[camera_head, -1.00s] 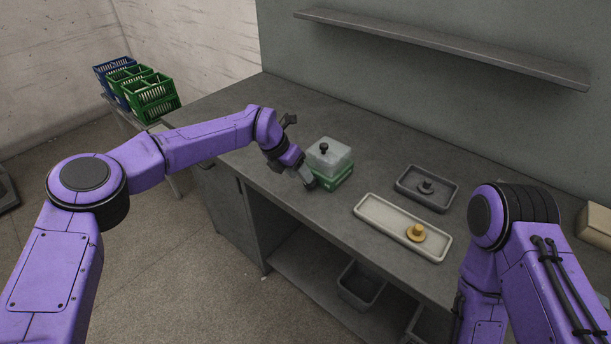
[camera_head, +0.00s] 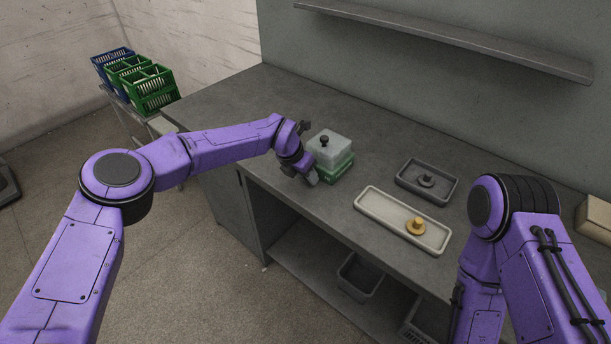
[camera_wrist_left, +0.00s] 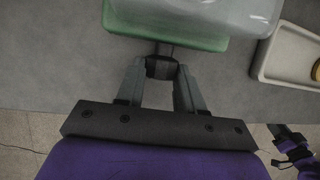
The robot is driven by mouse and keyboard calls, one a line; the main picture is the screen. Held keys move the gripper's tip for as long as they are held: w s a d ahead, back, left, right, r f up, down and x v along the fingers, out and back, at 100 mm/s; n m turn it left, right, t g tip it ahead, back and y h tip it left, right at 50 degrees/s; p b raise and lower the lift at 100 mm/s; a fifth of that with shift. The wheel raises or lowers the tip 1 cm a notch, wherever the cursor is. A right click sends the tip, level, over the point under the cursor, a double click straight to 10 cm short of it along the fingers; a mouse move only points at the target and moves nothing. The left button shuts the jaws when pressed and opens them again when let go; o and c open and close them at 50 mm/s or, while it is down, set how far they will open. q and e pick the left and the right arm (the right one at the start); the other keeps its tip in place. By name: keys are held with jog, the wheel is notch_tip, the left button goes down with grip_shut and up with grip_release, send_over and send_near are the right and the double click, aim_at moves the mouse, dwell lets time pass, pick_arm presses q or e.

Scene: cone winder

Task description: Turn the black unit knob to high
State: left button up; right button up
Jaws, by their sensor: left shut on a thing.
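The unit is a box with a green base (camera_head: 337,173) and a pale translucent top (camera_head: 329,148), standing on the grey bench. My left gripper (camera_head: 313,177) is at the near side of the unit, low over the bench. In the left wrist view its fingers (camera_wrist_left: 161,72) are shut on a dark knob (camera_wrist_left: 161,66) that sticks out from the near face of the green base (camera_wrist_left: 150,27). The knob's marks and setting cannot be read.
A pale tray (camera_head: 378,207) with a yellow knobbed piece (camera_head: 415,226) lies to the right. A shelf (camera_head: 440,36) runs along the wall. The bench left of the unit is clear.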

pick_arm(q)
jog(key=shift+s+d+f+m+t+y+b, duration=0.1)
jog(key=shift+d+f+m+t+y+b, duration=0.05)
jog(key=shift+t+y+b, duration=0.25)
jog(key=shift+s+d+f+m+t+y+b, duration=0.15)
jog(key=shift+t+y+b, duration=0.15)
jog(key=shift+y+b, duration=0.2)
jog(key=shift+t+y+b, duration=0.3)
jog(key=shift+y, duration=0.1)
jog(key=shift+r, duration=0.25)
jog(key=o, duration=0.8)
jog(key=shift+w, duration=0.1)
jog(key=b+v, duration=0.2)
jog(key=v, duration=0.8)
jog(key=shift+s+d+r, duration=0.1)
jog(key=shift+s+r, duration=0.05)
jog(key=shift+s, duration=0.1)
